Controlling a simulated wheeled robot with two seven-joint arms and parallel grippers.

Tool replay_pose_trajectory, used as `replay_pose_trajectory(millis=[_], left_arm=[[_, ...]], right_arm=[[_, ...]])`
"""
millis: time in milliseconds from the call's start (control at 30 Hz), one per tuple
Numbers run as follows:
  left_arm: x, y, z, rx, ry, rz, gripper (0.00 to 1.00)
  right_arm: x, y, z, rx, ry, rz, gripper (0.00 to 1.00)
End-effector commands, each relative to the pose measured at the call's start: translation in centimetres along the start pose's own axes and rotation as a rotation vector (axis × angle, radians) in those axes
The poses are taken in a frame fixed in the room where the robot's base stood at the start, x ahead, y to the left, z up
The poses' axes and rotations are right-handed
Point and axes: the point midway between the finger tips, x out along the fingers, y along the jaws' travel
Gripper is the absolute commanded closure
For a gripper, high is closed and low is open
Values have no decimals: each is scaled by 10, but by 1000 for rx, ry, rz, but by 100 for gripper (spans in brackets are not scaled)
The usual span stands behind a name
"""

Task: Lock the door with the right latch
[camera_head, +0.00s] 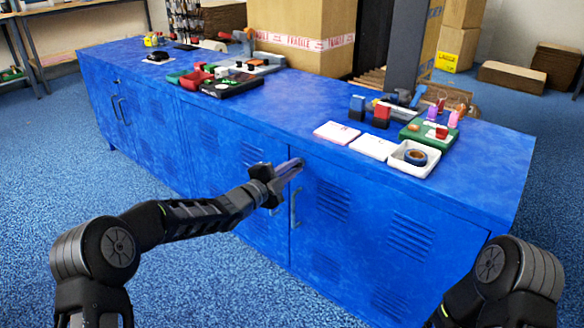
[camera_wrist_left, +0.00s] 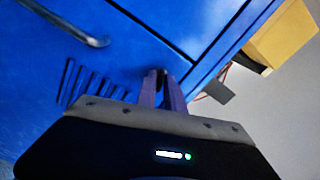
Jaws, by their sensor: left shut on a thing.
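The blue cabinet (camera_head: 360,215) has louvred doors. My left gripper (camera_head: 284,174) is at the top edge of the front, at the seam beside the right-hand door (camera_head: 345,205). Its fingers are shut on a small latch there, mostly hidden by them. In the left wrist view the two fingers (camera_wrist_left: 162,92) are close together against the blue front, by the gap under the cabinet top. A metal door handle (camera_head: 296,207) is just below the gripper; a handle (camera_wrist_left: 85,36) also shows in the left wrist view. My right gripper is out of frame.
On the cabinet top are a white tray with a tape roll (camera_head: 415,158), pink and white pads (camera_head: 337,132), stamps (camera_head: 381,115) and a green box (camera_head: 430,133). A black tray (camera_head: 232,84) is farther left. Blue floor in front is clear.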

Motion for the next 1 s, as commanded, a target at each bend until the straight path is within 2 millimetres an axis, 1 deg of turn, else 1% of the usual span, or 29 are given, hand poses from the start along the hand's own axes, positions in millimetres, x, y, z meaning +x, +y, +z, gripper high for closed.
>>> replay_pose_trajectory(millis=[1000], left_arm=[[0,-1,0,-957,-2,0,100]], right_arm=[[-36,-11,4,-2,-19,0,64]])
